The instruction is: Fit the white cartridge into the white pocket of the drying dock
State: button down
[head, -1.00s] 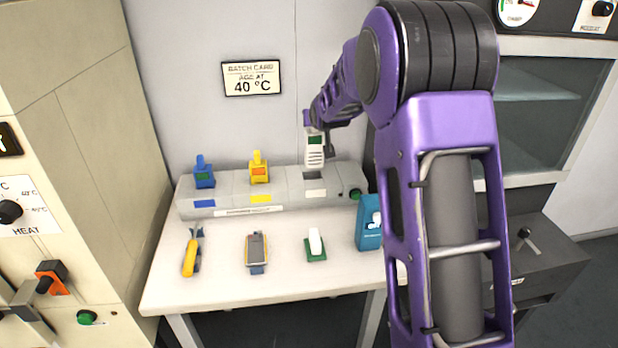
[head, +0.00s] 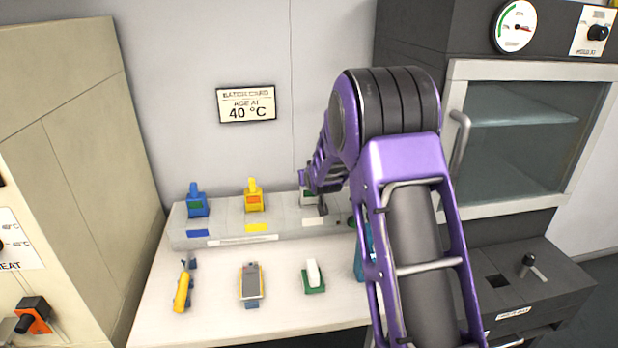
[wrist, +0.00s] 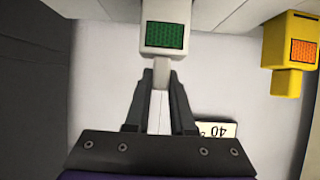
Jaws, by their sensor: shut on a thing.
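The white cartridge (head: 308,199) is at the right end of the grey drying dock (head: 285,207), above the dock's white label (head: 314,222). In the wrist view the cartridge (wrist: 166,38) shows a green panel and a narrow tab. My gripper (wrist: 161,82) is shut on that tab; in the head view my gripper (head: 316,190) is partly hidden by my arm. The cartridge looks upright and low at the white pocket. The pocket is hidden, so I cannot tell whether the cartridge is fully seated.
Blue (head: 197,200) and yellow (head: 254,195) cartridges stand in the dock to the left. Several tools and holders, including a green-based white one (head: 313,276), lie on the white table (head: 215,325) in front. A batch card (head: 246,103) hangs on the wall behind.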

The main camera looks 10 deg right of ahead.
jog(key=shift+f, duration=0.1)
jog(key=c, duration=0.8)
grip_release()
jog(key=shift+o, duration=0.2)
jog(key=shift+s+r, duration=0.1)
jog(key=shift+r, duration=0.15)
jog(key=v, duration=1.1)
jog(key=shift+s, duration=0.4)
jog(key=shift+r, duration=0.1)
